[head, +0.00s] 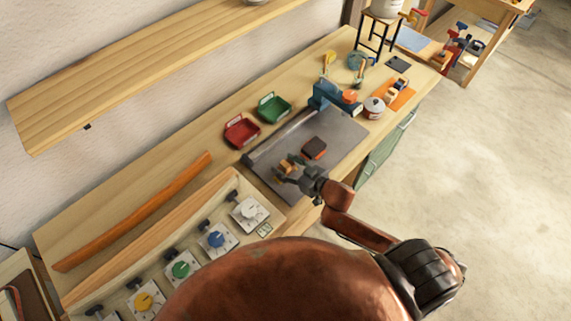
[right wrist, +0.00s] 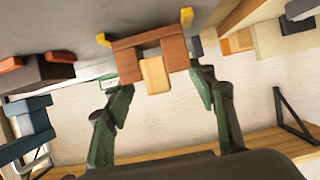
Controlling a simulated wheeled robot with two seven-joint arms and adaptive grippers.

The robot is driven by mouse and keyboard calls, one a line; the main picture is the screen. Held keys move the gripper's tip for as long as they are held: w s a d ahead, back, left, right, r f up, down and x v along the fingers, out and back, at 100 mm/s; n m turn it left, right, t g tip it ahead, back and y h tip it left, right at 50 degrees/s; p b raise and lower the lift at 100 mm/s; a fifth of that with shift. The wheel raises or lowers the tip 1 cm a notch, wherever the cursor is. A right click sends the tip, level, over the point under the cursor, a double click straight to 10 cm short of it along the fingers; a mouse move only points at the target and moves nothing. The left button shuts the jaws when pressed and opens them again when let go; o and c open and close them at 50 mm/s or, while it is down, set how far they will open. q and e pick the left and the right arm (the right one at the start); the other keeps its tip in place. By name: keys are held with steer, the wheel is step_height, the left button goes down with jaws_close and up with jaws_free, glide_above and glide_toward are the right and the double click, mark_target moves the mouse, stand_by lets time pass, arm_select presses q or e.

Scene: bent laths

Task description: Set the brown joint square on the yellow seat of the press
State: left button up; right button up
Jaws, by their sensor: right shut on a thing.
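The brown joint (right wrist: 126,62), a U-shaped brown wooden piece with a paler wood block in its middle, is between the green-padded fingers of my right gripper (right wrist: 162,86). In the head view the right gripper (head: 298,174) is over the near left part of the grey metal plate, shut on the joint (head: 287,166). Small yellow pieces (right wrist: 103,40) show at both sides of the joint in the right wrist view; they may belong to the seat. I cannot tell whether the joint touches them or is square to them. My left gripper is out of view.
The grey plate (head: 345,131) holds a dark block with a reddish top (head: 314,148) right of the gripper. A blue tool (head: 325,96) stands at its far end. Red (head: 241,132) and green (head: 273,108) trays lie behind. A panel of coloured knobs (head: 216,239) is at the near left.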

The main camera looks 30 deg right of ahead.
stand_by(0.3)
steer(key=shift+f, duration=0.6)
steer(key=o, duration=1.2)
steer(key=shift+o, duration=0.2)
steer(key=v, duration=1.2)
